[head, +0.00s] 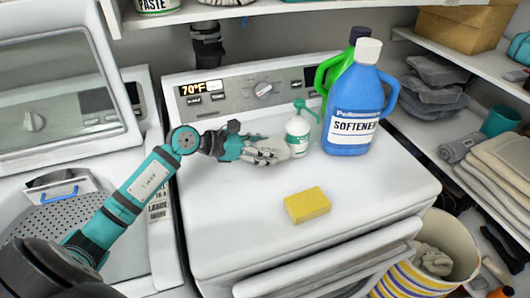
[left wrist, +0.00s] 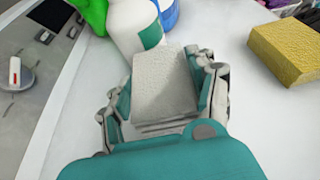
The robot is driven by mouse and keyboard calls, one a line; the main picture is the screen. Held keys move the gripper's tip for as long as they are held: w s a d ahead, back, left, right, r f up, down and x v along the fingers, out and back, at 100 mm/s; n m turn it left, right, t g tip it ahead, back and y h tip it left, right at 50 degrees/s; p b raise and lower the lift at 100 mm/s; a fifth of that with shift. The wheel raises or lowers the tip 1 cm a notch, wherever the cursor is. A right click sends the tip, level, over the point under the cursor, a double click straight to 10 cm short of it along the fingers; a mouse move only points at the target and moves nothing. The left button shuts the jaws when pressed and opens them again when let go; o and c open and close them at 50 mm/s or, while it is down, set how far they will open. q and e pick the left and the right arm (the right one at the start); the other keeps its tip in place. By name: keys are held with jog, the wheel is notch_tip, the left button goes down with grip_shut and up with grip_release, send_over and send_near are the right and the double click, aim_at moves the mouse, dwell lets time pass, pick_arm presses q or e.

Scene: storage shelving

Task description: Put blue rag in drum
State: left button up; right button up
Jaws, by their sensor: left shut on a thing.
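My left gripper (head: 280,150) is low over the white machine top, just in front of a white spray bottle (head: 298,137). In the left wrist view, its fingers (left wrist: 165,92) are shut around a pale grey, block-like thing (left wrist: 165,80); I cannot tell whether this is a cloth. No clearly blue rag shows. My right gripper is not in view.
A yellow sponge (head: 307,205) lies in front of my gripper. A blue softener jug (head: 354,112) and a green jug (head: 330,75) stand behind, to the right. A striped basket (head: 440,262) holding cloth is at lower right. Shelves (head: 470,55) line the right side.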

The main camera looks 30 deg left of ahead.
pick_arm(q)
jog(key=shift+s+f, duration=0.1)
jog(key=shift+f, duration=1.25)
jog(key=shift+f, duration=0.1)
jog(key=shift+f, duration=0.15)
jog(key=o, duration=1.2)
jog(key=shift+c, duration=0.2)
jog(key=shift+r, duration=0.2)
